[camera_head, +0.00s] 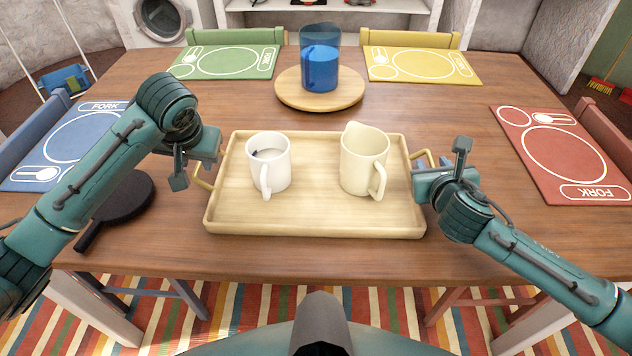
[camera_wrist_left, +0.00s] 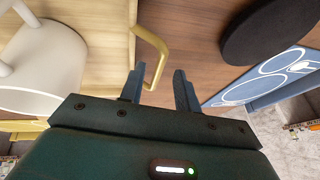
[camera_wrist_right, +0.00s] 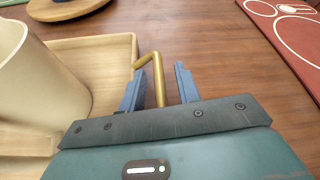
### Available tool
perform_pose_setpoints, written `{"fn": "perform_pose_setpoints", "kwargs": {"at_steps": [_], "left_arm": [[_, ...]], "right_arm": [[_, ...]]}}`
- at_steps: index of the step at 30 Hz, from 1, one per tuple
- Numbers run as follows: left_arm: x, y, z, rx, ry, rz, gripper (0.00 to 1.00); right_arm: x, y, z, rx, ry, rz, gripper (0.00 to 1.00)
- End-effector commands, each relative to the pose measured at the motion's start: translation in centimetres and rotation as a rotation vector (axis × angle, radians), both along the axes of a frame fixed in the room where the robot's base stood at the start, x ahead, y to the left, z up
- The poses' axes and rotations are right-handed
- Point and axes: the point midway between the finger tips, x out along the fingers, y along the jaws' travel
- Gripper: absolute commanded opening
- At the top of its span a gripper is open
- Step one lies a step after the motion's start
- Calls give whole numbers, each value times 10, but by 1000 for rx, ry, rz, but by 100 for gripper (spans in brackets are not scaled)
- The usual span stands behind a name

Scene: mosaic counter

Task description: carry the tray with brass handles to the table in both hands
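The light wooden tray (camera_head: 315,228) lies flat on the table, with a brass handle at each short end. A white mug (camera_head: 268,165) and a cream pitcher (camera_head: 363,160) stand upright on it. My left gripper (camera_head: 205,165) is open at the left brass handle (camera_wrist_left: 155,45); in the left wrist view the handle reaches between the fingers (camera_wrist_left: 158,88), nearer one of them. My right gripper (camera_head: 428,160) is open, with the right brass handle (camera_wrist_right: 158,80) between its fingers (camera_wrist_right: 158,85), with gaps visible. My grippers partly hide both handles in the head view.
A round wooden board (camera_head: 345,98) with a blue pitcher (camera_head: 320,70) stands behind the tray. A dark round pan or trivet (camera_head: 125,197) lies to its left. Blue (camera_head: 70,145), green (camera_head: 228,62), yellow (camera_head: 420,64) and red (camera_head: 565,153) placemats lie around the table.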

Motion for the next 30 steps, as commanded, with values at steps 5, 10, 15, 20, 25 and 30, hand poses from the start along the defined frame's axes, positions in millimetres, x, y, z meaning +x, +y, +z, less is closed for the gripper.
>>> {"fn": "perform_pose_setpoints", "kwargs": {"at_steps": [5, 10, 15, 20, 25, 30], "left_arm": [[-14, -7, 34, -1, -3, -2, 32], [-22, -10, 53, 0, -1, -1, 32], [-26, -11, 59, 1, 1, 1, 32], [-26, -11, 59, 1, 1, 1, 32], [-26, -11, 59, 1, 1, 1, 32], [-26, -11, 59, 1, 1, 1, 32]], "right_arm": [[0, 0, 0, 0, 0, 0, 32], [0, 0, 0, 0, 0, 0, 32], [-6, 1, 2, -1, 0, 1, 32], [-29, 3, 11, 0, 0, 2, 32], [-64, 7, 25, -1, 1, 3, 32], [-93, 9, 37, 1, 1, 3, 32]]}}
